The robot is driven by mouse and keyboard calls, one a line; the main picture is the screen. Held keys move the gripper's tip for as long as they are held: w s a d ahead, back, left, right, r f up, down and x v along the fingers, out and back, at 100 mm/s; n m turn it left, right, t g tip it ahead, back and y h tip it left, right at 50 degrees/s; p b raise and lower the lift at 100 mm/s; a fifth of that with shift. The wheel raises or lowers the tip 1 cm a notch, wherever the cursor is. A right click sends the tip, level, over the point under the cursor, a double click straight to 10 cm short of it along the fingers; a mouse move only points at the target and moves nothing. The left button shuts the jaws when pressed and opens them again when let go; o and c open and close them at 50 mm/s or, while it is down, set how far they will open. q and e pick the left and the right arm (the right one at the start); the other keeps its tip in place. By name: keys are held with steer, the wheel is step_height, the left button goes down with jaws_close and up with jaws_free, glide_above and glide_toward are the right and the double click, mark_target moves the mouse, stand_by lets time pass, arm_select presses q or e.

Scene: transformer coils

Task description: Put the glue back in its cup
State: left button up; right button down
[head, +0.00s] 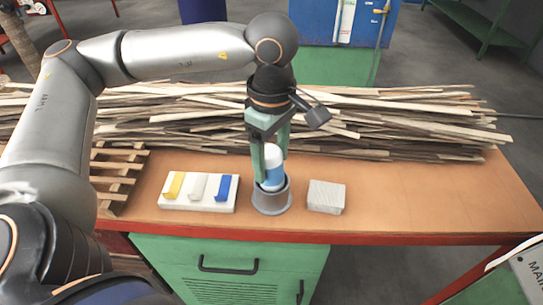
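The glue (273,174) is a blue and white bottle with a white top. It stands nearly upright, its lower part hidden inside the grey cup (272,203) on the table. My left gripper (272,166) points down from above, its green fingers on either side of the bottle. The fingers appear shut on the glue, with no clear gap showing. How deep the bottle sits in the cup is hidden by the cup's wall. My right gripper is not in view.
Left of the cup is a white block (198,205) with yellow, white and blue pieces. A grey block (326,197) is close on the right. A wooden pallet (112,178) and a long pile of wood strips (400,125) lie around. The table's right side (440,200) is clear.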

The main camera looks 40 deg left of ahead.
arm_select(q)
steer(key=o, duration=0.3)
steer(key=shift+r, duration=0.15)
step_height(320, 180, up, 12)
steer(key=shift+r+p, duration=0.1)
steer(key=shift+p, duration=0.95)
stand_by(0.3)
